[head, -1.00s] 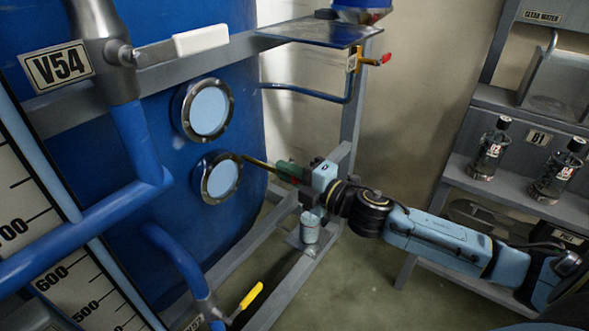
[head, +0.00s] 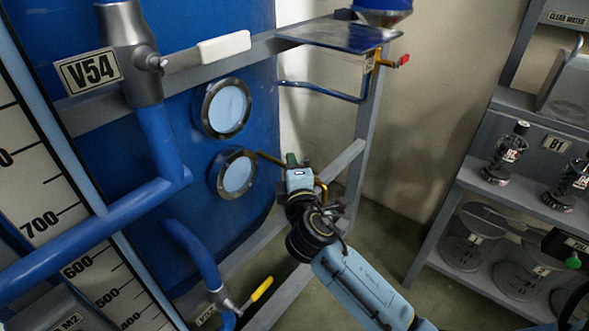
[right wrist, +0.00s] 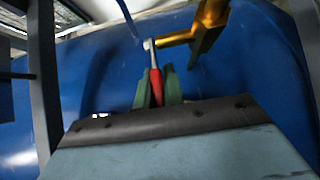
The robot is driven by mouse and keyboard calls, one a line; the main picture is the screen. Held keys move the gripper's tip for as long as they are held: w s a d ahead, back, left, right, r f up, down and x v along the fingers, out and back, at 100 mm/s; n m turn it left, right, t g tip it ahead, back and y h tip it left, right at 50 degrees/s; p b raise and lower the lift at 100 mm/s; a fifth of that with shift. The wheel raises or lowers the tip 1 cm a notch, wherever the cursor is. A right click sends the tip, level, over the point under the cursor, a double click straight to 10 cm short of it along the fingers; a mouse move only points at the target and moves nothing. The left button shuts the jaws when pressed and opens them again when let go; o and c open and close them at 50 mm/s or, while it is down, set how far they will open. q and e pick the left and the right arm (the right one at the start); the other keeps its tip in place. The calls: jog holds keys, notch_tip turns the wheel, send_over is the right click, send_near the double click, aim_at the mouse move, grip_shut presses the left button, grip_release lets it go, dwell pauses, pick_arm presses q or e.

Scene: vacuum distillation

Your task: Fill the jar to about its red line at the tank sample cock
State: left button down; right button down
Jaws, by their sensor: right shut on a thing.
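The brass sample cock pipe (head: 270,158) sticks out of the blue tank (head: 262,45) beside the lower round sight glass. Its bent spout (head: 322,190) shows just right of my right gripper (head: 291,162). In the right wrist view, the green fingers of my right gripper (right wrist: 157,90) are shut on the red cock handle (right wrist: 156,80), next to the brass pipe (right wrist: 208,25). In the head view my wrist and arm cover the place under the cock, so no jar shows there now. My left gripper is not in view.
A steel frame post (head: 368,130) and rail stand right of the cock. A yellow-handled valve (head: 262,289) is low in front. Shelves (head: 478,185) at the right hold dark-capped jars (head: 506,152). The V54 valve (head: 128,60) and blue pipes fill the left.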

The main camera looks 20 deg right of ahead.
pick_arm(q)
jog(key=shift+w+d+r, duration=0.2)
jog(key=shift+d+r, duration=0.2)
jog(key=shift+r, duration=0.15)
pick_arm(e)
jog(key=shift+w+m+h, duration=0.1)
jog(key=shift+m+h, duration=0.3)
jog(key=shift+h, duration=0.3)
jog(key=c, duration=1.5)
grip_release()
